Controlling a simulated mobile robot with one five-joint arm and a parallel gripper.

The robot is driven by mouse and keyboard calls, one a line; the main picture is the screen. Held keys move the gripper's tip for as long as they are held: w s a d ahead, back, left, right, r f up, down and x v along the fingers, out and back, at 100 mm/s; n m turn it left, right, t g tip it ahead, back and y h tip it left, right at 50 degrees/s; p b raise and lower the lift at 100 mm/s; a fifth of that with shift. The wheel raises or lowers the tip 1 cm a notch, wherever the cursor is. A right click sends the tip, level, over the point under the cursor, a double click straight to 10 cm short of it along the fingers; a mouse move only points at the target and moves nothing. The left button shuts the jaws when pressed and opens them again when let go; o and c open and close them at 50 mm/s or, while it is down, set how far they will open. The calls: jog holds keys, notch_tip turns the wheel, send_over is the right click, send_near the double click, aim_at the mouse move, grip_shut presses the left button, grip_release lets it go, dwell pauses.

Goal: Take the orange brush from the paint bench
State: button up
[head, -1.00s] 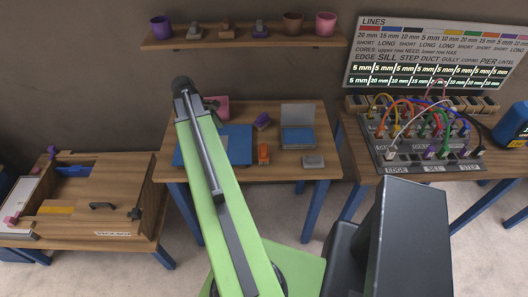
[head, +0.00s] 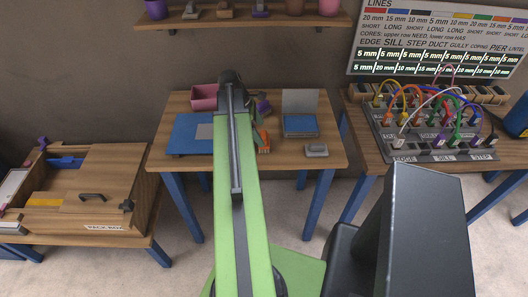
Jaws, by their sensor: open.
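The orange brush (head: 264,139) lies on the paint bench (head: 330,166), just right of my green arm, which hides part of it. My gripper (head: 236,82) is at the far end of the arm, over the back of the bench. It is open, with its fingertips mostly turned away from view. It looks apart from the brush, though its height is hard to judge.
Also on the bench are a blue mat (head: 188,134), a pink bin (head: 204,97), a purple brush (head: 263,107), a blue pad with an upright panel (head: 299,122) and a grey block (head: 316,150). A cable board (head: 430,130) stands right; a wooden pack box (head: 90,195) stands left.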

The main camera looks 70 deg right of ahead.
aim_at(265, 135)
jog(key=shift+x, duration=1)
jog(key=b+x, duration=0.5)
jog(key=shift+s, duration=0.15)
jog(key=shift+r, duration=0.2)
jog(key=c, duration=1.5)
jog(key=shift+r+p, duration=0.45)
jog(key=shift+p, duration=0.15)
notch_tip(265, 135, up, 4)
jog(key=p, duration=0.3)
jog(key=shift+p, duration=0.4)
jog(key=s+r+p, duration=0.2)
jog(key=s, duration=0.2)
jog(key=s+a+r+p, duration=0.1)
jog(key=s+r+p, duration=0.1)
jog(key=s, duration=0.1)
jog(key=s+r+p, duration=0.2)
jog(key=s, duration=0.2)
jog(key=shift+s+a, duration=0.3)
